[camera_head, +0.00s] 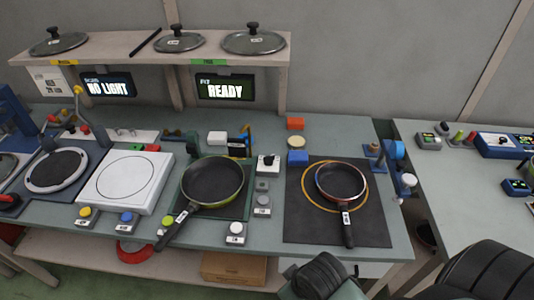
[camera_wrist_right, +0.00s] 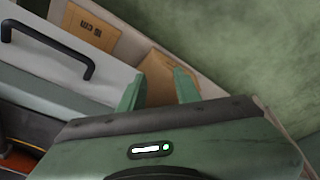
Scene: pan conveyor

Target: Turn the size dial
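A small white box with a black knob (camera_head: 267,161), which looks like a dial, stands on the bench between the two pans; I cannot read any size label on it. My right gripper (camera_wrist_right: 158,90) shows in the right wrist view with its two green fingers apart and nothing between them. It is near a drawer front with a black handle (camera_wrist_right: 60,45) and a cardboard box, away from the dial. Dark and green parts of my arm show at the bottom of the head view. My left gripper is not in view.
A large pan (camera_head: 212,182) sits left of the dial and a smaller pan (camera_head: 341,182) lies on a dark mat (camera_head: 300,228) to its right. Button boxes, one with a white button (camera_head: 236,229), stand near the front edge. A screen (camera_head: 225,88) reads READY.

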